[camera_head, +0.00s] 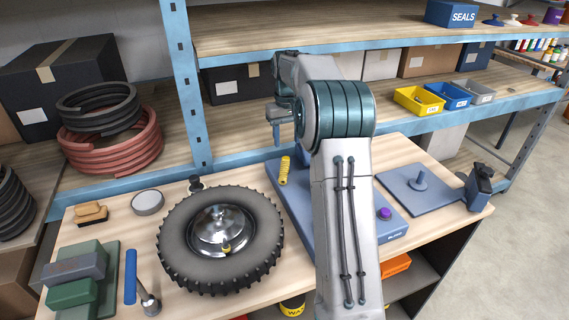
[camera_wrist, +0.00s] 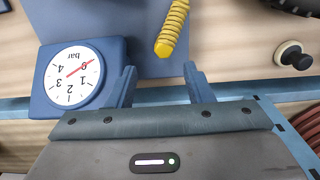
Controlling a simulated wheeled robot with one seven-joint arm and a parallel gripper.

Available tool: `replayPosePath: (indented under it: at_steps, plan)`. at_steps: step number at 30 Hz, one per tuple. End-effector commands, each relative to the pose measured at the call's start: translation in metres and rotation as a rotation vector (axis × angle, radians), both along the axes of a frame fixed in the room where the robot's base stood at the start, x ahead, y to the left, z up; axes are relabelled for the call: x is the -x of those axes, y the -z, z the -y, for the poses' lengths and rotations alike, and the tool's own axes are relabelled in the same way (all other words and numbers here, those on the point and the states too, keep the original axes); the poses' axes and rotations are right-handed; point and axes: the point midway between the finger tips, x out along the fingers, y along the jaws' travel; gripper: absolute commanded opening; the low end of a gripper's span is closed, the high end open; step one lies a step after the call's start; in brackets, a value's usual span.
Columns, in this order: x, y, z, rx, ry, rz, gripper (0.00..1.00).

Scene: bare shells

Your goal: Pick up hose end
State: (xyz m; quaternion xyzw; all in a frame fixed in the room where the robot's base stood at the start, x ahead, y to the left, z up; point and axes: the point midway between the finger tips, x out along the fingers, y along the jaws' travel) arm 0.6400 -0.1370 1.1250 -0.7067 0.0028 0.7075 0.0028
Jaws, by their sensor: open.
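The yellow ribbed hose end (camera_head: 284,170) lies on the blue-grey panel (camera_head: 388,228), right of the tire. In the wrist view the hose end (camera_wrist: 173,28) comes down from the top edge, its smooth tip just beyond the fingers and roughly between their lines. My gripper (camera_wrist: 160,86) is open and empty, its two blue fingers apart from the hose. In the head view my arm hides much of the panel, and my gripper (camera_head: 279,128) shows only partly, above and behind the hose.
A blue pressure gauge (camera_wrist: 75,75) stands close beside the left finger in the wrist view. A black-and-cream knob (camera_wrist: 291,56) is at right. The large tire (camera_head: 181,236) lies left of the panel. A blue shelf beam (camera_head: 250,164) runs behind the bench.

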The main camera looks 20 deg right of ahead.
Motion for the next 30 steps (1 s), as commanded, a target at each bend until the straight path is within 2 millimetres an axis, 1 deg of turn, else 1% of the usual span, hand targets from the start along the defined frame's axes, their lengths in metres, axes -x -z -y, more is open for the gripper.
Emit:
replayPosePath:
  at_steps: [1, 3, 11, 15, 19, 22, 28, 29, 30]
  plan:
    - [0.001, 0.009, -0.001, -0.001, 0.0, -0.004, 0.47]
    - [0.0, 0.018, -0.001, -0.001, -0.001, -0.002, 0.47]
    - [0.001, 0.038, -0.004, -0.001, -0.004, -0.002, 0.47]
    - [0.004, 0.058, -0.008, -0.002, -0.006, -0.004, 0.47]
    - [0.003, 0.076, -0.008, -0.001, -0.004, -0.002, 0.47]
    - [0.003, 0.081, -0.008, 0.0, -0.004, 0.001, 0.47]
    - [0.003, 0.082, -0.008, 0.0, -0.004, 0.002, 0.47]
    - [0.003, 0.082, -0.008, 0.0, -0.004, 0.002, 0.41]
    - [0.003, 0.082, -0.008, 0.0, -0.004, 0.002, 0.3]
